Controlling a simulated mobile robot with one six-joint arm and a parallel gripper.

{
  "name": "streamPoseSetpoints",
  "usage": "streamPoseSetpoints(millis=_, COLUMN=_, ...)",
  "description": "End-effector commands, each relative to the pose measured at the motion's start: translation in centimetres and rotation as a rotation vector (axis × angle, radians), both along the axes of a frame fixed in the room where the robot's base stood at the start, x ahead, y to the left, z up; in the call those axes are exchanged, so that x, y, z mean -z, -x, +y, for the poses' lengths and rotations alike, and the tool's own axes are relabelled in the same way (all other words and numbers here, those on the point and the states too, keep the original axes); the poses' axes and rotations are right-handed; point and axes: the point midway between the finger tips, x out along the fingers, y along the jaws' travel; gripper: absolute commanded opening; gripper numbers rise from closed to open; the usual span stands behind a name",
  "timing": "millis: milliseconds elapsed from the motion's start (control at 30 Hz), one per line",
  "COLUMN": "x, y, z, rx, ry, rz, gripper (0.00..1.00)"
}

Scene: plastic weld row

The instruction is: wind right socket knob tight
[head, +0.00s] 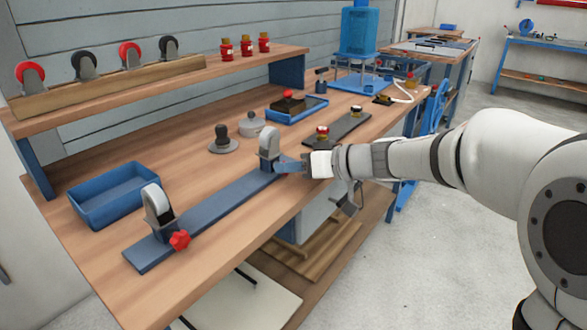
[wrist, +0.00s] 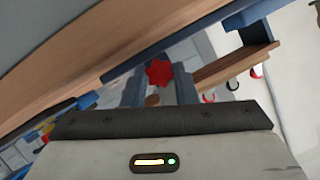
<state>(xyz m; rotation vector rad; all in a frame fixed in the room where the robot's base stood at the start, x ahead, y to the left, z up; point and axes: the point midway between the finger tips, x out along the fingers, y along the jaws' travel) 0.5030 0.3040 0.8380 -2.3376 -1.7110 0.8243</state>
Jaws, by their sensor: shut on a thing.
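A dark blue-grey bar (head: 215,207) lies along the bench's front edge, with two upright grey sockets on it. The left socket (head: 161,203) has a red star knob (head: 180,240) on its front side. The right socket (head: 268,141) stands near the bar's far end. My gripper (head: 282,163) is at this right socket, reaching in from the right. In the wrist view a red star knob (wrist: 158,72) sits between my two blue-grey fingers, and the gripper is shut on it. In the head view my gripper hides this right knob.
A blue open tray (head: 113,215) stands at the left. A dark knobbed disc (head: 223,143), a grey round lid (head: 251,123) and a blue tray (head: 297,116) with a red-topped item stand behind the bar.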

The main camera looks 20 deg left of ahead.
Motion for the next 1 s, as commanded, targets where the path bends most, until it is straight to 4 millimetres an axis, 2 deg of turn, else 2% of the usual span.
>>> streamPoseSetpoints(millis=200, x=0.1, y=0.1, z=0.0, rx=-0.002, ry=0.001, rz=0.001, gripper=0.03)
streamPoseSetpoints(millis=233, x=0.1, y=0.1, z=0.0, rx=-0.002, ry=0.001, rz=0.001, gripper=0.27)
streamPoseSetpoints(millis=500, x=0.0, y=0.0, z=0.0, rx=-0.001, ry=0.001, rz=-0.001, gripper=0.48)
streamPoseSetpoints(millis=767, x=-0.1, y=0.0, z=-0.2, rx=0.0, ry=0.001, rz=-0.001, gripper=0.48)
streamPoseSetpoints(millis=867, x=-0.5, y=0.2, z=-1.1, rx=0.001, ry=0.0, rz=-0.002, gripper=0.48)
streamPoseSetpoints(millis=1000, x=-1.5, y=0.7, z=-3.4, rx=0.003, ry=0.0, rz=-0.001, gripper=0.48)
